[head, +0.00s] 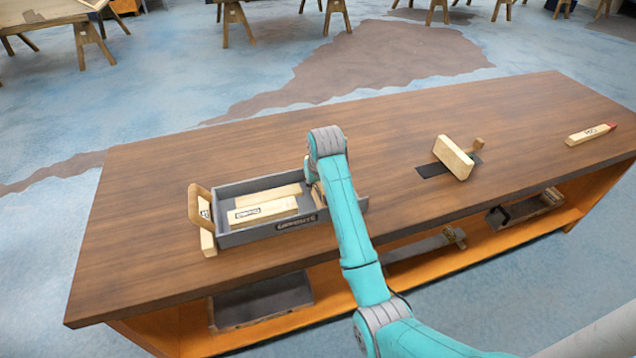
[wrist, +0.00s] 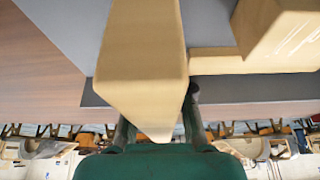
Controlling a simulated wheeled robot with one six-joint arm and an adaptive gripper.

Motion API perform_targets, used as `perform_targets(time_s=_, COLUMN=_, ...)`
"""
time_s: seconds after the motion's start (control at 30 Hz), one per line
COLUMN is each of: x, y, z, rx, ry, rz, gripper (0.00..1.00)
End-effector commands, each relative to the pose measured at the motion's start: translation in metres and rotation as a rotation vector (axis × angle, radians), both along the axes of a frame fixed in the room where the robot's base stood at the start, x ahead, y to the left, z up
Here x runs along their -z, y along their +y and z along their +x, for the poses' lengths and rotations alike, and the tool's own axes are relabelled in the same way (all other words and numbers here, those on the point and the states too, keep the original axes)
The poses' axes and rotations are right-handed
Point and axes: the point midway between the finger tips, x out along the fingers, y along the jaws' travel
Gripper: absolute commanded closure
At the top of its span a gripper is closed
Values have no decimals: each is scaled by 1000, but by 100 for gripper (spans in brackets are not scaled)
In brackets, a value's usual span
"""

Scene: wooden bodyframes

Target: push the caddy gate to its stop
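The caddy is a grey open tray (head: 262,183) on the brown workbench, with a lettered front wall. A looped wooden handle (head: 200,207) stands at its left end, beside an upright pale wooden piece (head: 207,238). Pale labelled blocks (head: 262,211) lie inside. My arm crosses the tray's right part and hides much of its right end; a bit of wood (head: 311,172) shows beside my wrist. In the wrist view a large pale wooden piece (wrist: 145,60) lies between the fingers of my gripper (wrist: 158,112) and covers their tips; whether they grip it is unclear. I cannot tell which piece is the gate.
A tilted wooden block (head: 454,157) stands by a dark patch right of my arm. A red-tipped labelled stick (head: 590,134) lies at the far right. The bench top (head: 400,120) is clear behind. Grey items sit on the orange shelf (head: 330,312) below.

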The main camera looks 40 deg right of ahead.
Motion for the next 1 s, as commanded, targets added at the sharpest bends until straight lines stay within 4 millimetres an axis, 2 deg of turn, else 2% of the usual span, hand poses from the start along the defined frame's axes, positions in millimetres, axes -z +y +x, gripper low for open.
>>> perform_targets(time_s=0.03, x=0, y=7, z=2, rx=-13, ry=-1, rz=8, gripper=67)
perform_targets(time_s=0.1, x=0, y=7, z=2, rx=-12, ry=-1, rz=7, gripper=54)
perform_targets(time_s=0.43, x=-4, y=4, z=0, rx=-7, ry=-1, rz=3, gripper=54)
perform_targets(time_s=0.8, x=-53, y=11, z=-19, rx=-10, ry=-3, rz=4, gripper=54)
perform_targets(time_s=1.0, x=-67, y=14, z=-25, rx=-11, ry=-1, rz=5, gripper=54)
